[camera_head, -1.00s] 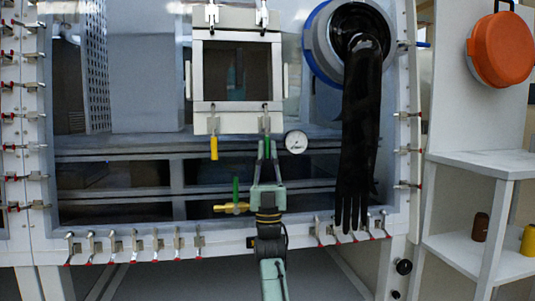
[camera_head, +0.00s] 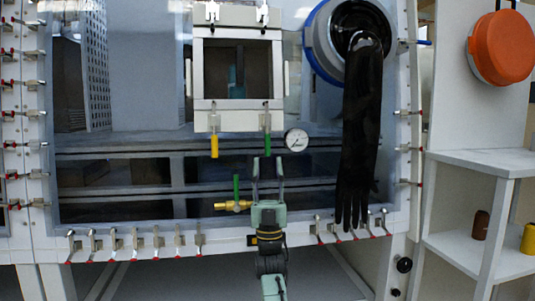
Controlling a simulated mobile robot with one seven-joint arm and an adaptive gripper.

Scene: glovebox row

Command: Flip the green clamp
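The green clamp (camera_head: 267,145) is on the lower right of the small window frame in the glovebox front. Its green handle hangs straight down. My gripper (camera_head: 268,163) is just below the handle's lower end, pointing up, with its two fingers spread apart. Nothing shows between the fingers, and a small gap seems to separate them from the handle. I cannot tell the depth between them.
A yellow-handled clamp (camera_head: 214,145) hangs at the frame's lower left. A brass valve (camera_head: 232,206) with an upright green lever stands left of my gripper. A pressure gauge (camera_head: 297,140) and a hanging black glove (camera_head: 360,140) are to the right.

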